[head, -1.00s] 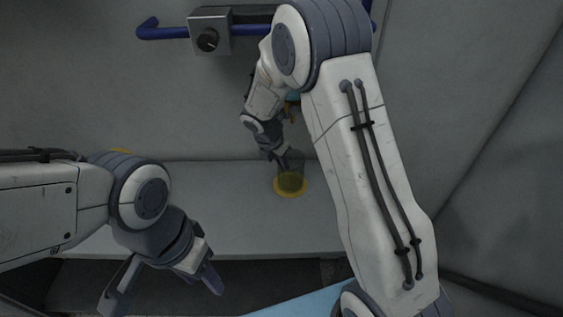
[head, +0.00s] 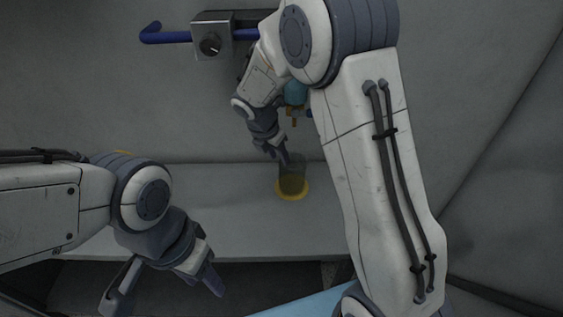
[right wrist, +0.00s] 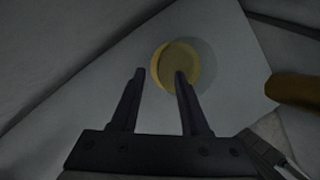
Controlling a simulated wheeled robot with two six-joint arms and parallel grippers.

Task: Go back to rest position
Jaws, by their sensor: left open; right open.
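My right gripper (head: 284,158) is open and just above a clear cup with a yellow base (head: 291,190) on the grey shelf. In the right wrist view its two fingers (right wrist: 160,72) are apart with nothing between them, and the yellow round of the cup (right wrist: 168,62) lies beyond the tips. My left gripper (head: 165,295) is open and empty at the lower left, in front of the shelf edge. Much of my right arm covers the right middle of the head view.
The grey shelf (head: 225,220) is bare left of the cup. A blue item with an orange part (head: 295,95) is partly hidden behind my right arm. A light blue surface (head: 310,303) lies at the bottom.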

